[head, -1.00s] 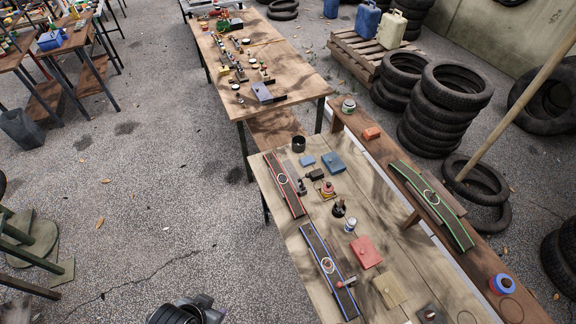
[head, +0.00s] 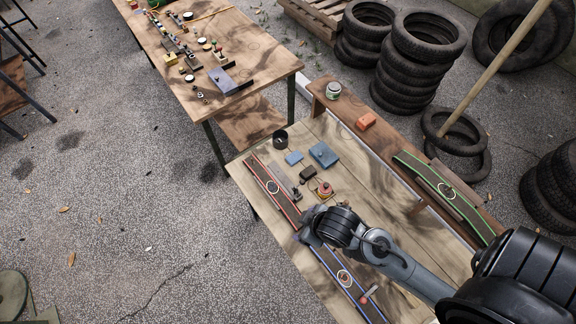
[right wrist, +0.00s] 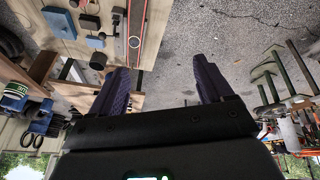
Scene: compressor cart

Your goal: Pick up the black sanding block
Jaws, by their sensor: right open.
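A small black block (head: 308,173), which looks like the sanding block, lies on the wooden table between a blue box and the red-edged strip. It also shows near the top left of the right wrist view (right wrist: 90,22). My right arm reaches in from the right in the head view, its hand low over the table between the red-edged and blue-edged strips. In the right wrist view my right gripper (right wrist: 162,76) is open, with nothing between its fingers. The fingertips are not clear in the head view. My left gripper is not in view.
Close to the block are a blue box (head: 323,154), a small light-blue block (head: 294,157), a black cup (head: 280,140) and a red round item (head: 323,190). The red-edged strip (head: 272,186) lies left of it. A raised plank (head: 395,150) runs along the table's right side.

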